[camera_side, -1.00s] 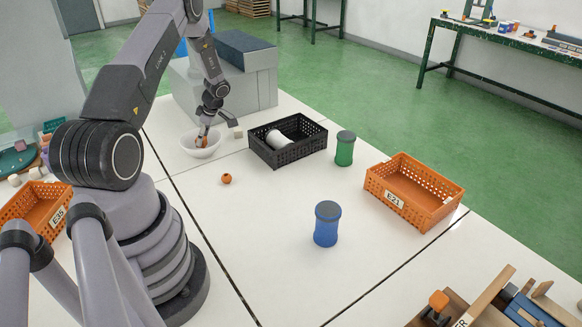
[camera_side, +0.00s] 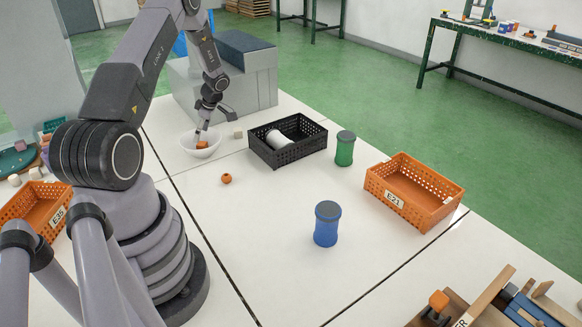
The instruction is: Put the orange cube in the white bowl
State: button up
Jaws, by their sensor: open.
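The white bowl (camera_side: 206,153) stands on the white table at the back left. The orange cube (camera_side: 202,145) is inside the bowl, its upper part showing above the near rim. My gripper (camera_side: 213,126) is open above the bowl, with one finger reaching down close to the cube and the other spread to the right. I cannot tell whether that lower finger touches the cube.
A white cube (camera_side: 238,133) sits right of the bowl. An orange ball (camera_side: 226,179), green canister (camera_side: 345,148), blue canister (camera_side: 327,224) and orange crate (camera_side: 405,208) stand around.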

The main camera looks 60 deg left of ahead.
aim_at(204, 144)
notch_tip(204, 144, up, 5)
jog(key=shift+d+r, duration=0.1)
jog(key=shift+r, duration=0.1)
jog(key=w+d+r+m+t, duration=0.2)
jog(key=d+r+m, duration=0.3)
jog(key=d+r, duration=0.5)
jog(key=w+d+r+m+t, duration=0.25)
jog(key=d+r+m, duration=0.45)
jog(key=r, duration=0.5)
jog(key=s+d+r+m+t, duration=0.1)
jog(key=s+d+r+m, duration=0.2)
jog(key=d, duration=0.4)
jog(key=s+d+r+m+t, duration=0.1)
jog(key=s+d+r+m, duration=0.25)
jog(key=d, duration=0.35)
jog(key=s+d+r+m+t+h, duration=0.1)
jog(key=s+d+m+t+h, duration=0.1)
jog(key=s+d+m, duration=0.6)
jog(key=shift+s+d+r+h, duration=0.15)
jog(key=shift+s+d+h, duration=0.5)
jog(key=shift+s, duration=0.35)
jog(key=shift+m, duration=0.25)
